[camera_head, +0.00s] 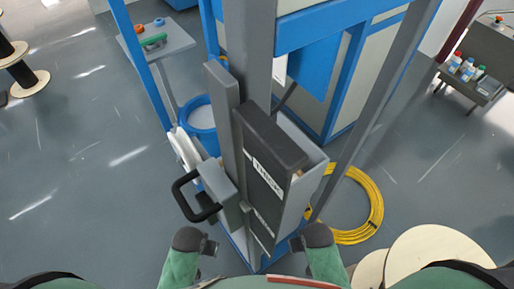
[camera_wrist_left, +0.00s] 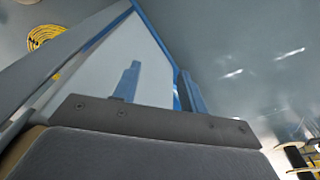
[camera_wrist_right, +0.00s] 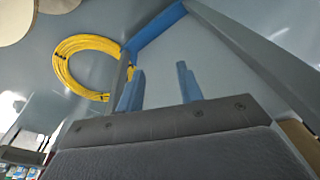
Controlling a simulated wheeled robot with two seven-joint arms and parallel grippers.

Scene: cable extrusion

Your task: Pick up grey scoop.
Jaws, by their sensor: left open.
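I cannot make out a grey scoop in any view. A blue bucket (camera_head: 203,137) with pale contents stands on the floor behind the machine's post, partly hidden by it. My left gripper (camera_head: 212,247) is at the bottom of the head view, left of the machine's front. In the left wrist view its two blue fingers (camera_wrist_left: 160,82) stand apart with nothing between them. My right gripper (camera_head: 296,244) is just right of the machine's front. In the right wrist view its blue fingers (camera_wrist_right: 160,83) are apart and empty.
A grey machine column with a black-fronted box (camera_head: 268,180) and a black handle (camera_head: 190,197) stands directly ahead. A yellow cable coil (camera_head: 371,205) lies on the floor at right. A cart (camera_head: 172,47) holds small colored items at the back left. Open floor lies at left.

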